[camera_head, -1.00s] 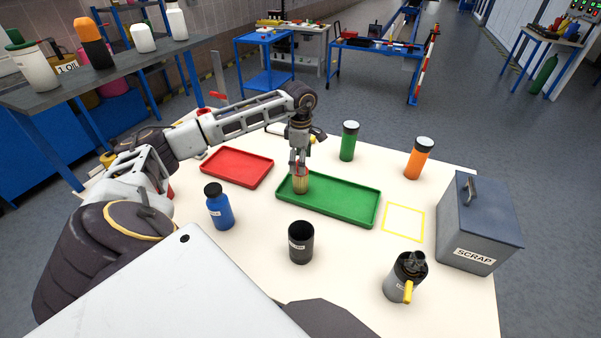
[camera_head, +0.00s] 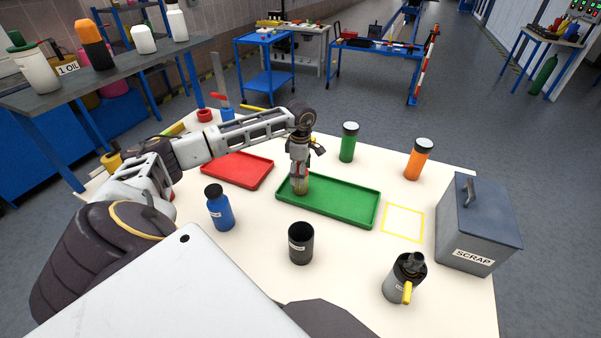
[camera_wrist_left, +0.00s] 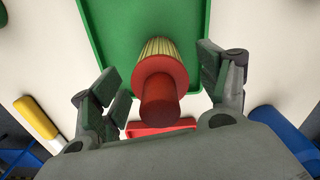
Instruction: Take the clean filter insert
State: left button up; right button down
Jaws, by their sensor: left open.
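The filter insert (camera_head: 300,187), a pale pleated cylinder, stands in the left end of the green tray (camera_head: 345,210). In the left wrist view the filter insert (camera_wrist_left: 160,80) shows a red cap and a red stem pointing toward the camera. My left gripper (camera_head: 299,174) is right over it, pointing down. In the left wrist view my left gripper (camera_wrist_left: 165,90) is open, one finger on each side of the insert, with gaps between fingers and insert. The lower fingers are partly hard to make out in the head view. My right gripper is not in view.
A red tray (camera_head: 237,170) lies to the left. A blue bottle (camera_head: 219,207), a black cup (camera_head: 301,243) and a grey can with yellow handle (camera_head: 405,278) stand nearer. Green (camera_head: 348,142) and orange (camera_head: 418,159) bottles stand behind. A grey SCRAP bin (camera_head: 478,222) is at right.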

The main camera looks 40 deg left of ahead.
pick_arm(q)
jog(key=c, duration=1.2)
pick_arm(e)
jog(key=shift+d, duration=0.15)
pick_arm(q)
jog(key=shift+o, duration=0.2)
notch_tip(320, 180, up, 9)
jog(key=shift+r, duration=0.5)
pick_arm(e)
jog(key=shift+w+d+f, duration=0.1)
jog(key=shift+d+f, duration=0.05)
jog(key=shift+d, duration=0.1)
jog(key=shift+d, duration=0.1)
pick_arm(q)
jog(key=shift+r, duration=0.1)
